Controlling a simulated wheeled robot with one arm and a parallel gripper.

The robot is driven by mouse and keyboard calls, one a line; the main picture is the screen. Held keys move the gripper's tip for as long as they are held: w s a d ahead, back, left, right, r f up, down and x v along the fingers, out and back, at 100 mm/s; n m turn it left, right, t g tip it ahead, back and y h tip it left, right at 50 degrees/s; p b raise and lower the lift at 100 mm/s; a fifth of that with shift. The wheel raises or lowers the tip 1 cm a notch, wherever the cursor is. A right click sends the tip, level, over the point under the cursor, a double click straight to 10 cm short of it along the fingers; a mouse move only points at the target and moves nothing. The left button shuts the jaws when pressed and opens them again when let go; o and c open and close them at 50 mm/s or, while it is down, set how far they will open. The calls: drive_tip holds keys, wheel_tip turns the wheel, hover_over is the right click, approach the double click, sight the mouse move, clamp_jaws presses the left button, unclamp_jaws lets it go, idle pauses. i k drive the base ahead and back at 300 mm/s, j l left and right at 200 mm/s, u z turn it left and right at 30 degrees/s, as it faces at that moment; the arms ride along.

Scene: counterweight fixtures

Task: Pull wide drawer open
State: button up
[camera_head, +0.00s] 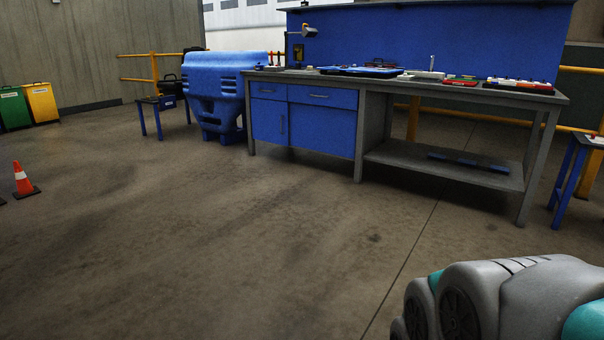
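A workbench with a grey top (300,76) and a blue cabinet under its left half stands across the room. The wide drawer (323,96) is the right one of two drawers in the cabinet's top row. It has a small bar handle near its upper middle, and its front looks flush with the cabinet, so it appears shut. A narrower drawer (268,90) is to its left. My gripper is not in view; a grey and teal part of my own body fills the lower right corner, well apart from the bench.
Open floor (220,230) lies between me and the bench. A blue plastic barrier (214,85) stands just left of the bench, and a blue stool (162,103) beyond it. An orange cone (22,178) is at far left. Another blue table (573,170) is at the right edge.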

sight(347, 98)
drive_tip(key=i+z, duration=0.1)
drive_tip(key=i, duration=2.45)
